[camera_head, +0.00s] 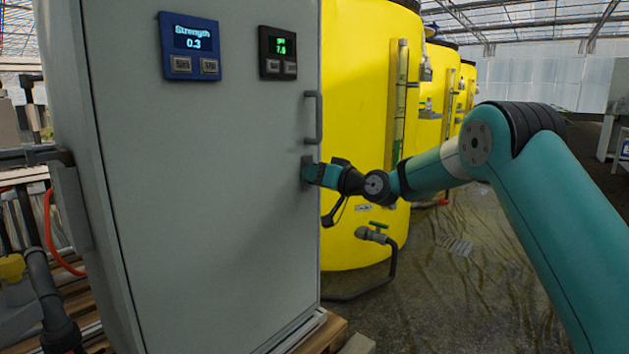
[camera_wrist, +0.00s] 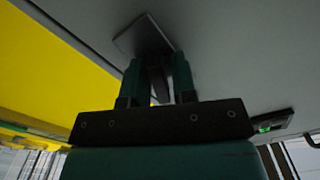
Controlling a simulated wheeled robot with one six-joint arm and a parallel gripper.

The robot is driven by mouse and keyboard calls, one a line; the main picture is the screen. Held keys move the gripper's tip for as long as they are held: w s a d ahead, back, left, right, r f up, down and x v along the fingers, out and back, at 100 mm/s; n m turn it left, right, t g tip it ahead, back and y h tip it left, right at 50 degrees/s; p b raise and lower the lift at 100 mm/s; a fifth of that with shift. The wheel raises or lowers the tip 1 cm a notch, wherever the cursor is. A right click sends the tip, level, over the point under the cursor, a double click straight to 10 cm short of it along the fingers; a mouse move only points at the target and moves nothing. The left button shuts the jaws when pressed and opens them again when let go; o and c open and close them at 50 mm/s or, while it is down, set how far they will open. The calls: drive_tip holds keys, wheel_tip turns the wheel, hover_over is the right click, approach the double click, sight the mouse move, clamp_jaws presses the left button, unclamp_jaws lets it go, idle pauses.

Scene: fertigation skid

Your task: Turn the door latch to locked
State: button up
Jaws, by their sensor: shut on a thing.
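The door latch is a small dark plate (camera_wrist: 146,36) with a dark knob (camera_wrist: 158,80) on the grey cabinet door. In the head view the latch plate (camera_head: 306,168) sits near the door's right edge, below the handle, mostly hidden by my gripper. My gripper (camera_head: 312,173) reaches it from the right. In the wrist view my gripper (camera_wrist: 158,75) has its two green fingers on either side of the knob, shut on it. I cannot tell from these views which way the latch is turned.
The grey cabinet door (camera_head: 220,220) is closed. A grey bar handle (camera_head: 314,118) stands out above the latch. Two panels, a blue one (camera_head: 190,47) and a black one (camera_head: 278,53), are higher up. A yellow tank (camera_head: 350,70) with a valve (camera_head: 372,235) stands close behind my wrist.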

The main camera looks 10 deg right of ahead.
drive_tip(key=n+b, duration=0.2)
drive_tip(key=n, duration=0.2)
drive_tip(key=shift+n, duration=0.3)
idle(0.3)
drive_tip(key=o, duration=0.7)
drive_tip(key=p+v, duration=0.4)
drive_tip(key=v, duration=1.3)
drive_tip(key=shift+s+d, duration=0.1)
drive_tip(key=shift+s, duration=0.1)
